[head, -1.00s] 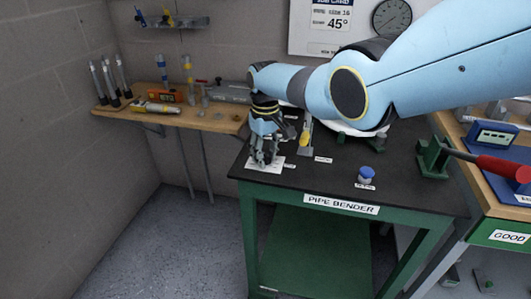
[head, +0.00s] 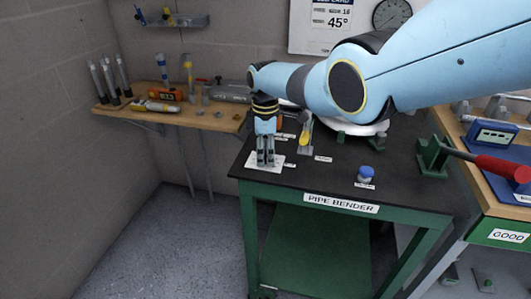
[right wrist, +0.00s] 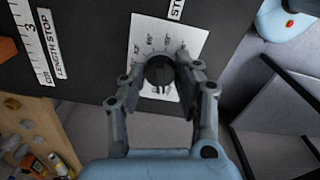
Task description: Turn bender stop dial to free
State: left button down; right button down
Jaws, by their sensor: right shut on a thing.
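The bender stop dial is a dark round knob (right wrist: 160,72) on a white plate with angle marks (right wrist: 190,38). In the head view the plate (head: 277,160) lies at the left front corner of the black-topped bench. My right gripper (head: 266,163) points straight down over the plate and hides the dial there. In the right wrist view the fingers (right wrist: 163,82) are closed around the knob, one on each side. The marks are too small to read, so the dial's setting cannot be told. My left gripper is not in view.
A blue-topped button (head: 366,173) and a yellow-handled lever (head: 305,135) stand on the pipe bender bench (head: 325,180). A red-handled green tool (head: 435,155) is at its right. A length stop scale (right wrist: 45,45) lies beside the dial. A wooden shelf (head: 190,118) holds pipes behind left.

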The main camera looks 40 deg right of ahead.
jog(key=shift+n, duration=1.4)
jog(key=c, duration=0.9)
grip_release()
jog(key=shift+c, duration=0.2)
jog(key=shift+r, duration=0.15)
notch_tip(320, 180, up, 12)
jog(key=shift+f, duration=0.2)
